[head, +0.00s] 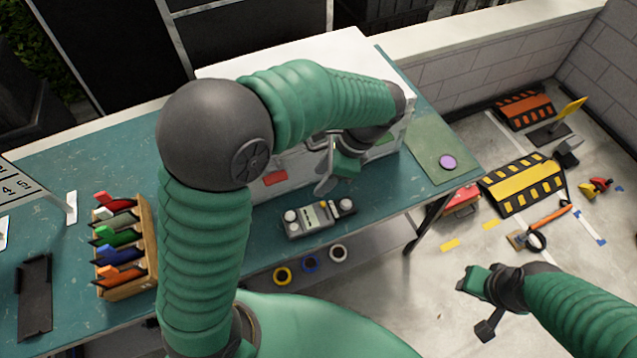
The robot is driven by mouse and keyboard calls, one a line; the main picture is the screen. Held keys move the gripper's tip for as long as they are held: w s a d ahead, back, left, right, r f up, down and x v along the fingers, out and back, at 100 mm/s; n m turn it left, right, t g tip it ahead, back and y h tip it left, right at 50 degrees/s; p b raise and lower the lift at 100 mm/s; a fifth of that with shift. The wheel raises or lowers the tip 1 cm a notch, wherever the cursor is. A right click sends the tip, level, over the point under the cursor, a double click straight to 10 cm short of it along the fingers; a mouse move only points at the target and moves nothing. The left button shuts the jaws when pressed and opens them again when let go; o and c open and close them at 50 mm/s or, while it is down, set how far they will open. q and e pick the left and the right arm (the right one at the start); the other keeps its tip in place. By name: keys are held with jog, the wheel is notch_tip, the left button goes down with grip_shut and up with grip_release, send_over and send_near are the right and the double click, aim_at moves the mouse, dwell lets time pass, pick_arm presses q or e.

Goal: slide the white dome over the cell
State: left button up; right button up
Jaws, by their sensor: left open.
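A large white box-like housing (345,48) stands at the back of the teal table, with a red patch (275,178) and a green patch on its front. My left arm hides much of it. I cannot make out a clear white dome or a cell. My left gripper (335,172) is open in front of the housing, above the table; I see nothing between its fingers. My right gripper (480,304) is open and empty over the floor, right of the table.
A grey control box (317,219) with knobs lies at the table's front edge. A wooden rack (139,285) of coloured-handled items and a black tray (35,297) are at left. A purple disc (447,162) lies on a green mat (427,138) at right. Striped ramps (522,185) stand on the floor.

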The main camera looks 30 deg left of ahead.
pick_arm(q)
jog(key=s+a+f, duration=0.2)
jog(key=s+f, duration=0.1)
send_near(291, 214)
jog(key=x, duration=0.4)
jog(key=shift+w+a+f, duration=0.2)
jog(key=shift+a+f, duration=0.05)
jog(key=shift+f, duration=0.1)
jog(key=shift+s+x, duration=0.25)
jog(key=shift+x, duration=1)
jog(key=shift+s+d+f, duration=0.15)
jog(key=shift+s+f, duration=0.05)
jog(key=shift+f, duration=0.1)
jog(key=shift+w+f, duration=0.1)
jog(key=shift+w, duration=0.05)
jog(key=shift+a, duration=0.2)
jog(key=shift+c, duration=0.6)
jog(key=shift+a, duration=0.1)
jog(key=c, duration=0.5)
grip_shut()
pick_arm(e)
jog(key=shift+s+a+r, duration=0.1)
jog(key=shift+s+a, duration=0.05)
jog(key=shift+s, duration=0.35)
jog(key=shift+s+a+r, duration=0.1)
jog(key=shift+s+a, duration=0.05)
jog(key=shift+s, duration=0.3)
